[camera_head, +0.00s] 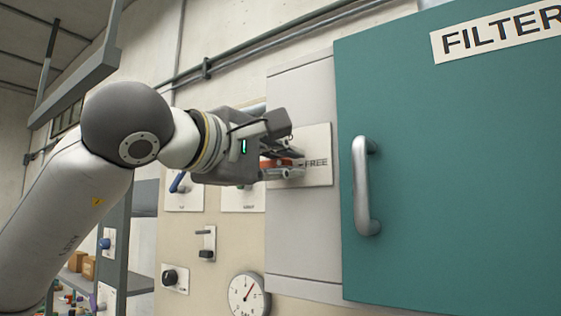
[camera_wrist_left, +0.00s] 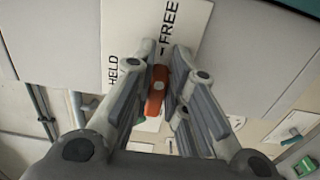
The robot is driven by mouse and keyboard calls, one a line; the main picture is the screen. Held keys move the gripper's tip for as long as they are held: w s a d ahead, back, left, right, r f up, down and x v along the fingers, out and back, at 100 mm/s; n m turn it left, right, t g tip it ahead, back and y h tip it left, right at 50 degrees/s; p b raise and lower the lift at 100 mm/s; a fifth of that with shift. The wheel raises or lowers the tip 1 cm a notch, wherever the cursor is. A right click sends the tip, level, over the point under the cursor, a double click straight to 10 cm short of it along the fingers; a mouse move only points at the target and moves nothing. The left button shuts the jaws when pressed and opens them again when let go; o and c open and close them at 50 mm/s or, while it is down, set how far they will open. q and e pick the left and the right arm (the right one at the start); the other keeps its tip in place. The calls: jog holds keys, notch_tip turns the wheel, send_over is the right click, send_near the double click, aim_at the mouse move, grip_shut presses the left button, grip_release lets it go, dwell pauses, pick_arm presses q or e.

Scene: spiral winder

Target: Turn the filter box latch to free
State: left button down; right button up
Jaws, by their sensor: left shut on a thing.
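The latch (camera_head: 283,162) is a small orange handle on a pale plate (camera_head: 318,146) on the grey side panel of the filter box (camera_head: 450,180). In the left wrist view the latch (camera_wrist_left: 157,92) lies between my two fingers, its upper end toward the word FREE (camera_wrist_left: 169,27). The word HELD (camera_wrist_left: 113,72) is to the left. My left gripper (camera_head: 284,163) is shut on the latch, reaching in from the left; its fingers partly hide the latch in the head view. My right gripper is not in view.
The teal filter door has a vertical grey handle (camera_head: 366,186) right of the latch. Below are a round gauge (camera_head: 246,294), a black knob (camera_head: 171,277) and a small switch (camera_head: 206,245). Grey pipes (camera_head: 280,40) run along the wall above. Shelves stand at the lower left.

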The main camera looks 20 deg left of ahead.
pick_arm(q)
jog(key=shift+f, duration=0.1)
dwell(0.3)
jog(key=c, duration=1.4)
grip_release()
jog(key=shift+c, duration=0.2)
jog(key=shift+s, duration=0.15)
jog(key=v, duration=1.1)
jog(key=shift+s, duration=0.4)
jog(key=shift+a, duration=0.1)
